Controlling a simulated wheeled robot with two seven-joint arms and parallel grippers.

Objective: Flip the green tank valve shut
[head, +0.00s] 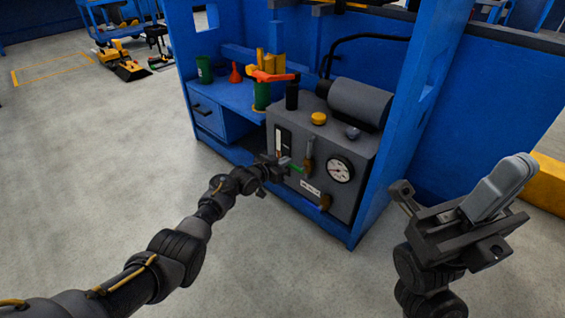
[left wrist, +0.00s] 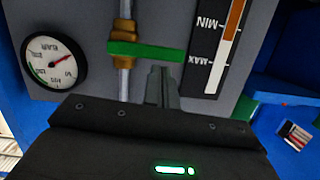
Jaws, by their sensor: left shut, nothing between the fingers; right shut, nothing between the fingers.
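The green valve lever (head: 296,168) is on a vertical pipe (head: 309,150) on the front of a grey machine panel. In the left wrist view the green lever (left wrist: 146,50) lies crosswise over the pipe (left wrist: 124,75), with its free end toward the level gauge. My left gripper (head: 284,162) is shut and empty at the panel, close to the lever's free end. In the left wrist view its fingertips (left wrist: 163,74) are just below the lever; I cannot tell whether they touch it. My right gripper (head: 403,189) is shut and empty, away from the panel at the right.
A round dial gauge (head: 340,169) sits right of the pipe, and a level gauge (head: 282,141) left of it. A yellow knob (head: 318,118) and a grey cylinder (head: 359,103) are on top. The blue frame post (head: 400,130) stands at the right. The floor in front is clear.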

